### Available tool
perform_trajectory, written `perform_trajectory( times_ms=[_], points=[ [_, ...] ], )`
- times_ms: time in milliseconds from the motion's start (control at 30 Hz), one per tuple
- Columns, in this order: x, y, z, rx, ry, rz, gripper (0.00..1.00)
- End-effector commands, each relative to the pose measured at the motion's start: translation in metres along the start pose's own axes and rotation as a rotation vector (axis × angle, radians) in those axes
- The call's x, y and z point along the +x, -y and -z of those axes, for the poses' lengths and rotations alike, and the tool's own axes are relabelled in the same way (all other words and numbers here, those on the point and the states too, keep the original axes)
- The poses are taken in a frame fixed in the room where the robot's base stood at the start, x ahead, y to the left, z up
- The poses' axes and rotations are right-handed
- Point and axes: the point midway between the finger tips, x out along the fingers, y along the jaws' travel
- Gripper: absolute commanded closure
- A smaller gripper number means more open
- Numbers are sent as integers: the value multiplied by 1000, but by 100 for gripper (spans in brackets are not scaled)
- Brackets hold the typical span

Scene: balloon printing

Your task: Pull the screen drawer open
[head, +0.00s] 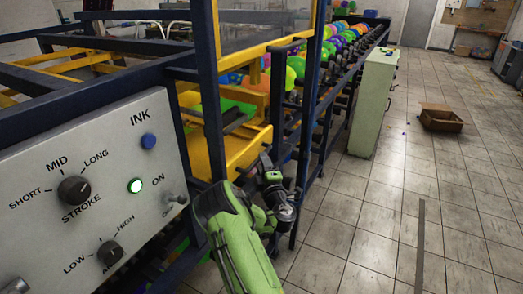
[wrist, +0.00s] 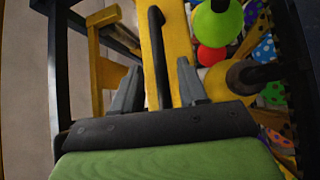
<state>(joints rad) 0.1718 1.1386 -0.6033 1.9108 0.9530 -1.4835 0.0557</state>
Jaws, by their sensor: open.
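The screen drawer (head: 243,150) shows in the head view as a yellow tray-like part in the blue machine frame, right of the control panel. In the wrist view its yellow front (wrist: 177,25) carries a long black bar handle (wrist: 157,42). My gripper (wrist: 160,67) is open, with one grey finger on each side of the handle's lower part. The handle runs between the fingers; I cannot tell whether either finger touches it. In the head view my green arm reaches up to the drawer front, and its dark wrist hides part of that area.
A grey control panel (head: 95,185) with knobs and a lit green button stands at the left. Colourful balloons (head: 340,38) line a rack behind the drawer. A pale green cabinet (head: 373,105) and a cardboard box (head: 441,118) stand to the right. Tiled floor there is mostly clear.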

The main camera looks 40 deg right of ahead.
Motion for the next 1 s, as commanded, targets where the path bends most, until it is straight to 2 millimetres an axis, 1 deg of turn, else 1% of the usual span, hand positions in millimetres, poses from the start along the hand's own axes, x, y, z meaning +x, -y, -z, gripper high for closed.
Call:
perform_trajectory(
  times_ms=[33,200,467,567,733,767,1000],
  points=[
    [7,-5,1,-3,-1,2,58],
    [19,-2,1,-1,-1,1,58],
    [21,0,0,2,0,0,58],
    [20,0,0,2,0,0,72],
    [20,0,0,2,0,0,98],
    [20,0,0,2,0,1,100],
    [20,1,0,2,0,1,100]
  ],
)
